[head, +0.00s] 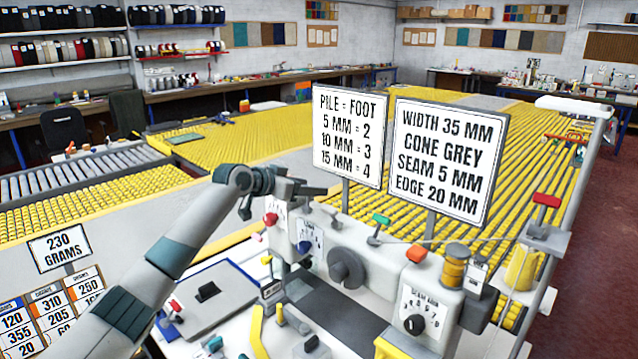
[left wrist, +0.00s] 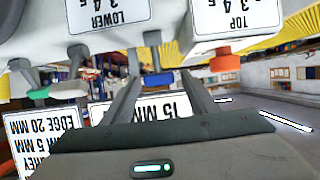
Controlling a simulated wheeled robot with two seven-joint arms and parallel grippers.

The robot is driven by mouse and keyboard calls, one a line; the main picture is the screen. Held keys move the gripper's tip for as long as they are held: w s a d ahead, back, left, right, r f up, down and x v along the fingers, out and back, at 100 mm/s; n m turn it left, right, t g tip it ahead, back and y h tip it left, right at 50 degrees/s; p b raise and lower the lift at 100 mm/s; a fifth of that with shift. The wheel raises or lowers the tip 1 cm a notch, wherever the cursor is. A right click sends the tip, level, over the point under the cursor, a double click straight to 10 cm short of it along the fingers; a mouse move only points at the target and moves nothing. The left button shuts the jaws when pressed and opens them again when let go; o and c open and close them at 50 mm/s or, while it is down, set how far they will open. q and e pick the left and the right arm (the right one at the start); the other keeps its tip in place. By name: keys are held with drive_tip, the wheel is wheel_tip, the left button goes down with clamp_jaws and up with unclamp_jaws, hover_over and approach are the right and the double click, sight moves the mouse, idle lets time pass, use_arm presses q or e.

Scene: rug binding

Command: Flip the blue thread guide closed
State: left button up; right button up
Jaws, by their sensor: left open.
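The blue thread guide (head: 304,247) is a small blue tab on the machine's front, beside the white dial plates. In the left wrist view the blue tab (left wrist: 158,79) sits at the end of a short grey stalk, between my finger lines but beyond them. My left gripper (head: 284,203) is open and empty, above and slightly left of the tab in the head view. Its two fingers also show in the left wrist view (left wrist: 158,100), apart, with no visible contact on the tab. My right gripper is not in view.
Similar tabs stand close by: a red one (head: 270,219) to the left and a green one (head: 381,219) to the right. Signboards (head: 348,138) rise behind the grey machine (head: 385,262). A dark handwheel (head: 346,268) juts out right of the blue tab.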

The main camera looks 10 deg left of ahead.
use_arm(q)
drive_tip(key=shift+p+x, duration=0.6)
drive_tip(key=shift+x, duration=1.75)
drive_tip(key=shift+c, duration=0.3)
drive_tip(key=c, duration=1)
